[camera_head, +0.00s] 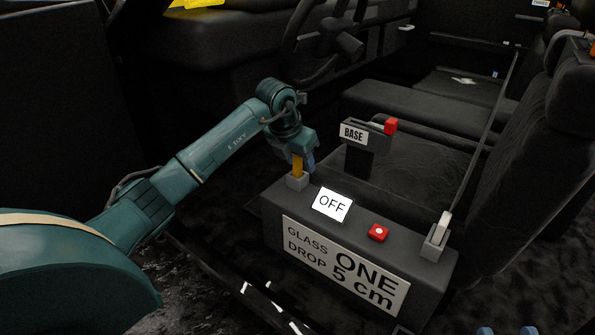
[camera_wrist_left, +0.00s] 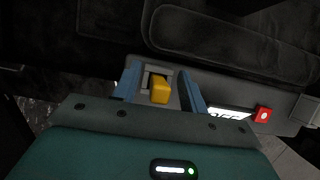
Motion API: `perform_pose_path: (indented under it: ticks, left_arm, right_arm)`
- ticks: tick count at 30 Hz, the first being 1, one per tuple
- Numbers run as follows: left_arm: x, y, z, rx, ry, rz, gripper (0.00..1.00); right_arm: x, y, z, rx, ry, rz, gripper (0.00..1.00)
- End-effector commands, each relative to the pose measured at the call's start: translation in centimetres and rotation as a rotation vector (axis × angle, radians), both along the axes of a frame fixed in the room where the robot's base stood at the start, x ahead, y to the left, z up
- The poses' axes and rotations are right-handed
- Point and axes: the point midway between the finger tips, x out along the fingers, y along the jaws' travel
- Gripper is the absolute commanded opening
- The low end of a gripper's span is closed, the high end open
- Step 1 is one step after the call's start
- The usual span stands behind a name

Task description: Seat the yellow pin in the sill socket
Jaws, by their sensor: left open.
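The yellow pin (camera_head: 297,165) stands upright at the grey socket block (camera_head: 297,183) on the left end of the dark sill box. Its lower end meets the block in the head view; how deep it sits is hidden. My left gripper (camera_head: 300,160) is over the pin. In the left wrist view the blue fingers (camera_wrist_left: 159,88) are apart, with the pin (camera_wrist_left: 160,90) between them and a gap on each side. The grey socket (camera_wrist_left: 146,78) shows behind the pin. Two blue tips of my right gripper (camera_head: 506,331) show apart at the bottom edge.
The sill box (camera_head: 405,240) carries a white OFF sign (camera_head: 332,204), a red button (camera_head: 378,232) and a second grey holder (camera_head: 434,246) with a pale piece in it. A BASE stand (camera_head: 362,145) with a red block (camera_head: 391,126) is behind. Seats and a steering wheel surround it.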

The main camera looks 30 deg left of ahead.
Motion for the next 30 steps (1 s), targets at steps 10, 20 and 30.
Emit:
perform_pose_path:
  ticks: [10,20,30]
  left_arm:
    - [0.0,0.0,0.0,0.0,0.0,0.0,0.17]
    - [0.0,0.0,0.1,0.0,-0.001,0.0,0.0]
    - [0.1,0.0,2.2,0.0,-0.004,0.0,0.0]
  right_arm:
    - [0.0,0.1,0.0,-0.004,-0.002,0.004,0.36]
    - [-0.1,0.1,-0.7,-0.008,0.013,0.003,0.36]
    - [0.0,0.0,0.4,-0.009,0.004,-0.007,0.36]
